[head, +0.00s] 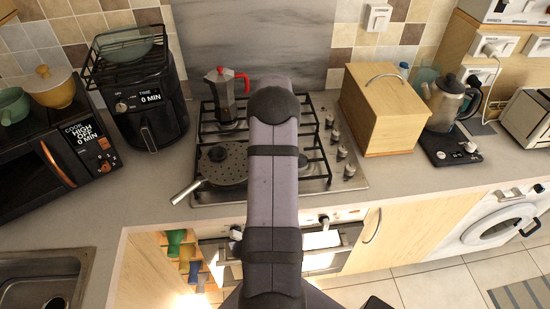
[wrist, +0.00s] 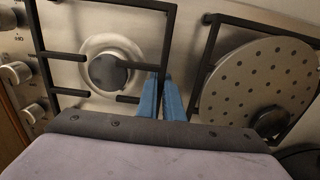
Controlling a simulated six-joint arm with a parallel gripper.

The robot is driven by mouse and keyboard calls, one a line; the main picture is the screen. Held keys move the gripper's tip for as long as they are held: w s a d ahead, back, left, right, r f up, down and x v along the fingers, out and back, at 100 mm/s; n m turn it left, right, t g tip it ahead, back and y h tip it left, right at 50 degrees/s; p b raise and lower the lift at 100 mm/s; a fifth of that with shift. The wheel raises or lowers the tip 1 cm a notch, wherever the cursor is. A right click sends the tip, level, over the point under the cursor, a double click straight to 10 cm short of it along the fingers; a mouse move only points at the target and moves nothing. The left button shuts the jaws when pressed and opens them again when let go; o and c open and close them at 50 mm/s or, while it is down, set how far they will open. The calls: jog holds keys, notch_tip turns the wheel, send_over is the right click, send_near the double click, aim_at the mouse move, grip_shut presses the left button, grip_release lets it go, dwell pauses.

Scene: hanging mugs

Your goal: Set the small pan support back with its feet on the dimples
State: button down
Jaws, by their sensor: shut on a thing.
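The small pan support is a black square metal frame with short inward prongs; it shows around a round burner in the wrist view (wrist: 169,35), and part of it shows right of my arm in the head view (head: 326,170). My gripper (wrist: 164,98) has two blue fingers shut on the frame's side bar near its lower corner. My arm hides my gripper in the head view. The burner (wrist: 108,70) lies inside the frame's outline. The feet and dimples are too small or hidden, so I cannot tell whether they meet.
A pan with a perforated lid (head: 222,162) stands on the neighbouring support, beside my fingers in the wrist view (wrist: 255,85). A moka pot (head: 227,95) stands behind it. Hob knobs (head: 342,152) line the right edge. A wooden box (head: 383,110) stands farther right.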

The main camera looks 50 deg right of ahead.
jog(key=shift+f, duration=0.25)
jog(key=c, duration=1.5)
grip_release()
jog(key=shift+r+b, duration=1.55)
jog(key=shift+r, duration=2.1)
jog(key=shift+a, duration=0.1)
